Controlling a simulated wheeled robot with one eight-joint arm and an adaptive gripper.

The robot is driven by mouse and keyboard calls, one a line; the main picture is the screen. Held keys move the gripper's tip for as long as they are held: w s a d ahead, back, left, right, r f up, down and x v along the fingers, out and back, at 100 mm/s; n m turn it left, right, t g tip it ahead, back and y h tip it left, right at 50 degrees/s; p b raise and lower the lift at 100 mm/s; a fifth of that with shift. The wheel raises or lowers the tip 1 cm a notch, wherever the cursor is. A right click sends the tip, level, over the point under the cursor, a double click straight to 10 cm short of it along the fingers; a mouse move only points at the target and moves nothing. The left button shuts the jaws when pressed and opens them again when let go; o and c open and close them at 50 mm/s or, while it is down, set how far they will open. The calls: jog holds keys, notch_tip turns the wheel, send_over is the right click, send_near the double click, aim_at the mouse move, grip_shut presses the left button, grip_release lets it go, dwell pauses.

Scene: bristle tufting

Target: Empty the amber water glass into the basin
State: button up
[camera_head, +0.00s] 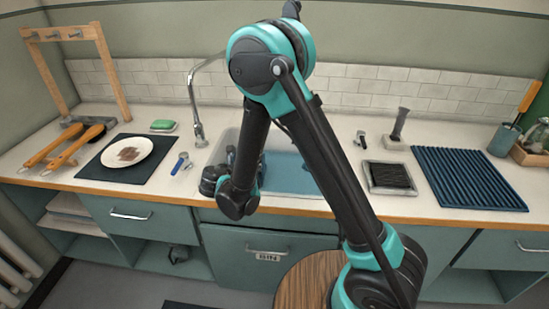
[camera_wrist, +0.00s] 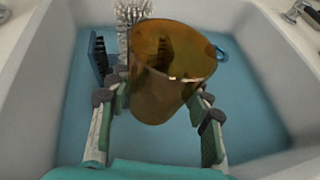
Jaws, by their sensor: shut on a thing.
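The amber water glass (camera_wrist: 165,85) is in the middle of the wrist view, between the two fingers of my gripper (camera_wrist: 157,108), which is shut on it. The glass is see-through, with its wide mouth towards the top of the picture. I cannot tell its exact tilt or whether water is in it. The basin (camera_wrist: 262,75) lies below the glass, with blue water in its bottom. In the head view the basin (camera_head: 300,203) is partly hidden behind my arm. The glass cannot be made out there.
In the wrist view a white-bristled brush (camera_wrist: 128,14) and a blue brush with dark bristles (camera_wrist: 100,58) are in the basin behind the glass. The tap (camera_head: 195,100) stands behind the basin. A plate (camera_head: 127,151) lies left, a ribbed blue mat (camera_head: 465,178) right.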

jog(key=f, duration=0.1)
jog(key=d+f+g+y, duration=0.1)
jog(key=w+f+m+g, duration=0.1)
jog(key=shift+d+f, duration=0.15)
jog(key=shift+w+d+r+m+g+y, duration=0.3)
jog(key=shift+w+d+r+g+y, duration=0.1)
jog(key=shift+r+g+y, duration=0.35)
jog(key=r+g+y, duration=0.1)
jog(key=m+g+y, duration=0.1)
jog(key=r+g+y, duration=0.1)
jog(key=g, duration=0.1)
jog(key=shift+w+d+r+y, duration=0.3)
jog(key=shift+w+d+y, duration=0.05)
jog(key=shift+w+d, duration=0.05)
jog(key=shift+r+m+g+y, duration=0.4)
jog(key=shift+r+g+y, duration=0.05)
jog(key=shift+y, duration=0.15)
jog(key=shift+r, duration=0.15)
jog(key=shift+g+y, duration=0.3)
jog(key=shift+w+d+r+m+g+y+p, duration=0.35)
jog(key=shift+w+d+r+g+y, duration=0.15)
jog(key=shift+w+d+r+y, duration=0.15)
dwell(0.8)
